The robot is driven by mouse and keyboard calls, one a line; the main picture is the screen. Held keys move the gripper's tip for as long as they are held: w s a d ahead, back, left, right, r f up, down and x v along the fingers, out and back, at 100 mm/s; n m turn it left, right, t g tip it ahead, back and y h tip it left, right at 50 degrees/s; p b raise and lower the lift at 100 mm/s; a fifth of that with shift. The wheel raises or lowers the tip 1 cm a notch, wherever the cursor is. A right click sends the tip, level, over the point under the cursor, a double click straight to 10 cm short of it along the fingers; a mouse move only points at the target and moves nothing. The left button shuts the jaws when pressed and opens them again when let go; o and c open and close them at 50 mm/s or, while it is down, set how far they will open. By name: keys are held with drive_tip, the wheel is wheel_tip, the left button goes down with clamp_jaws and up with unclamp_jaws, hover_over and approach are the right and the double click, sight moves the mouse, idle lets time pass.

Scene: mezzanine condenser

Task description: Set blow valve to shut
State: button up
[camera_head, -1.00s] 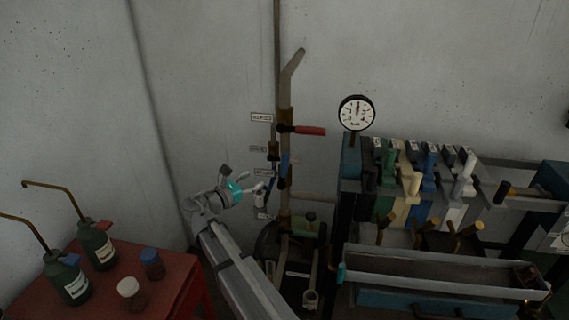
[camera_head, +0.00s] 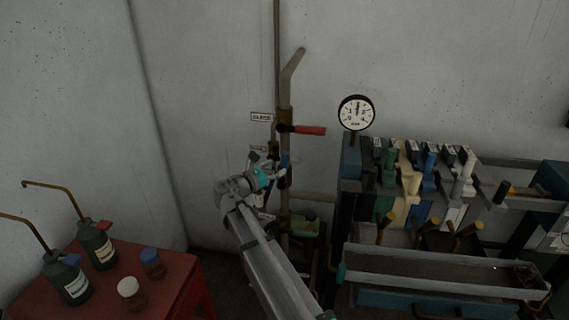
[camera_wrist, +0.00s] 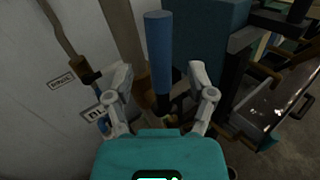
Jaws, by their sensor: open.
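A blue lever handle (camera_wrist: 158,50) stands upright between the two fingers of my gripper (camera_wrist: 158,80) in the wrist view. The fingers are open, one on each side of it, with gaps visible. In the head view my gripper (camera_head: 275,168) is at the vertical pipe, beside the blue handle (camera_head: 285,160). A wall label starting "BL" (camera_wrist: 94,114) is left of my gripper, partly hidden by a finger. A smaller blue part (camera_wrist: 103,125) shows by that label. I cannot tell for sure which blue part is the blow valve.
A red-handled lever (camera_head: 308,130) juts right from the pipe above my gripper. A gauge (camera_head: 356,113) and a rack of coloured levers (camera_head: 411,180) stand to the right, above a metal trough (camera_head: 430,262). A red table (camera_head: 175,290) with bottles is at left.

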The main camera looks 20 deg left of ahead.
sight(282, 164)
drive_tip(key=shift+x, duration=2.2)
clamp_jaws()
